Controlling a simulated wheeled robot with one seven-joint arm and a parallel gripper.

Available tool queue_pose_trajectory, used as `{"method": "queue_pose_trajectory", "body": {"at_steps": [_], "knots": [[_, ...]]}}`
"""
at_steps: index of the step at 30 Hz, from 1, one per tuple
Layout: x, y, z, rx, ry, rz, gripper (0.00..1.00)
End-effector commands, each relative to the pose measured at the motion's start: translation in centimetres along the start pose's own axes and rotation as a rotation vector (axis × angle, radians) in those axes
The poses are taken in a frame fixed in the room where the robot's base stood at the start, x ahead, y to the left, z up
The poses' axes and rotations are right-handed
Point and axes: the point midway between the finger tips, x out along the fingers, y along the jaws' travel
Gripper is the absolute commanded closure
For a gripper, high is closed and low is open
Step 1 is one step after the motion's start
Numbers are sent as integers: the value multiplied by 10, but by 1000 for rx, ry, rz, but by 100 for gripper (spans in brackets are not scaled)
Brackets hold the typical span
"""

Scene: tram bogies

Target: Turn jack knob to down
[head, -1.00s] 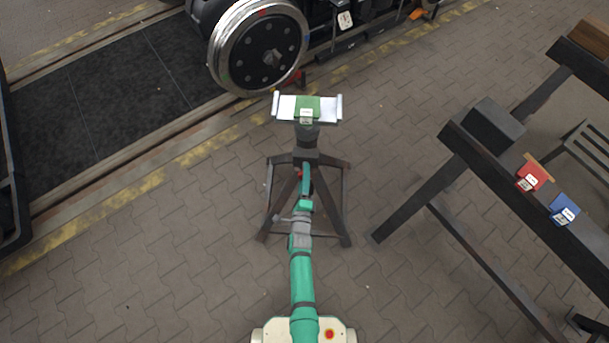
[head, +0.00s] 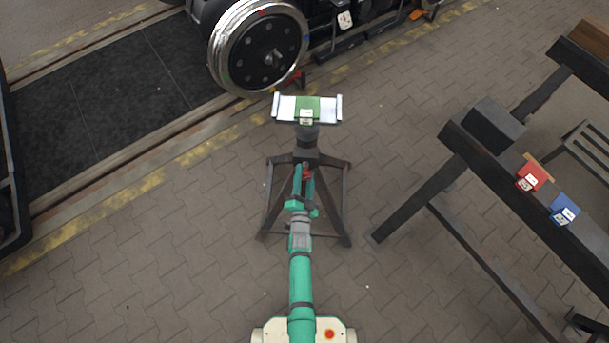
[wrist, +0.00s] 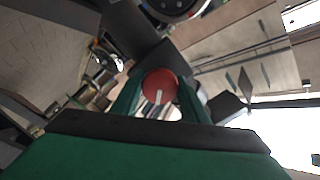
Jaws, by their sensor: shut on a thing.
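The jack (head: 308,137) is a dark stand with splayed legs and a pale top plate that carries a green block. Its red knob (head: 306,173) shows on the near side of the column in the head view. In the wrist view the knob (wrist: 160,87) is a red disc with a white mark that points down in the picture, slightly left. My gripper (head: 304,177) is at the knob, its green fingers on either side of it. In the wrist view my gripper (wrist: 160,92) is shut on the knob. Where the fingertips touch is partly hidden.
A wheel (head: 258,47) of the bogie stands beyond the jack on the rail. A dark rack (head: 500,180) with a red block (head: 531,178) and a blue block (head: 564,210) stands at right. The paved floor left of the jack is clear.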

Motion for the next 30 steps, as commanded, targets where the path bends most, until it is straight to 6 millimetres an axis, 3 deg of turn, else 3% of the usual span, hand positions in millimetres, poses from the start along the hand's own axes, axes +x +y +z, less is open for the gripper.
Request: {"method": "queue_pose_trajectory", "body": {"at_steps": [18,30], "knots": [[-1,0,2,-564,-4,-1,82],[-1,0,2,-784,-4,-2,82]]}}
